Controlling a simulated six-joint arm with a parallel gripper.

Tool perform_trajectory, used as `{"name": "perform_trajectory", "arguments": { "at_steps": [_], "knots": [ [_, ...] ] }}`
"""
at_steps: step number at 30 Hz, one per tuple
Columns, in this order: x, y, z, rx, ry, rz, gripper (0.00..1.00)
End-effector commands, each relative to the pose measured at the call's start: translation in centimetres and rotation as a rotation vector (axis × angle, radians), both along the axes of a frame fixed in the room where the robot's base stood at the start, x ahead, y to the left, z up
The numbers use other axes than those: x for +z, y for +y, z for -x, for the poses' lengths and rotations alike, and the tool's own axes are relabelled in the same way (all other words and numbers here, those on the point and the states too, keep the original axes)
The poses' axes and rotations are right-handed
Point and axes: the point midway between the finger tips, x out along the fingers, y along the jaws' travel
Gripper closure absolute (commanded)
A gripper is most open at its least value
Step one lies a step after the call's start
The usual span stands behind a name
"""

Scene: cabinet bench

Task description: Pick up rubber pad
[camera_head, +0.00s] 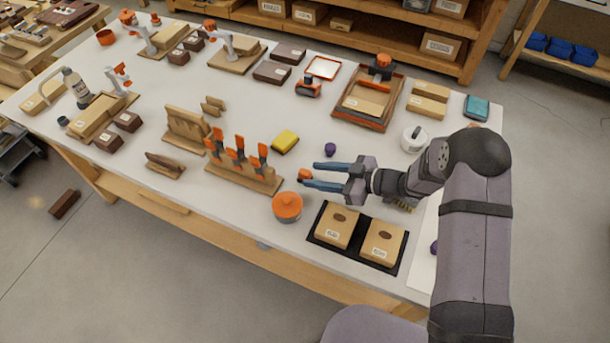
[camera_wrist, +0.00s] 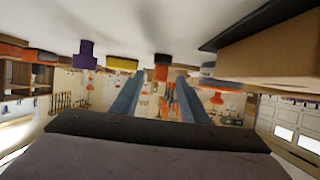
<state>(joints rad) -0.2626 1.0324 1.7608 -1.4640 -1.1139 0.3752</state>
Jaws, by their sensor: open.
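I cannot tell for sure which item is the rubber pad. A flat black mat (camera_head: 358,239) lies near the front edge under two labelled wooden blocks; its dark edge shows at the upper right in the wrist view (camera_wrist: 238,24). My gripper (camera_head: 303,177) points left above the table, behind the mat, with its two blue fingers apart. The fingers also show in the wrist view (camera_wrist: 157,100). A small orange piece (camera_head: 304,173) shows at the fingertips; I cannot tell if it is touched. Nothing is visibly held.
A yellow block (camera_head: 285,141) and a purple knob (camera_head: 330,150) lie behind the gripper. An orange-lidded pot (camera_head: 287,206) stands just in front of the fingertips. A wooden rack with orange clamps (camera_head: 243,174) stands to the left. The table's middle back is fairly clear.

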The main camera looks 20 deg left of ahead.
Motion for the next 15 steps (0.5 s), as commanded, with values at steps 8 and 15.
{"name": "perform_trajectory", "arguments": {
  "at_steps": [8,15],
  "knots": [
    [-1.0,2.7,0.1,0.003,0.000,0.001,0.59],
    [-1.7,4.1,0.1,0.001,0.002,0.001,0.59]
  ]
}}
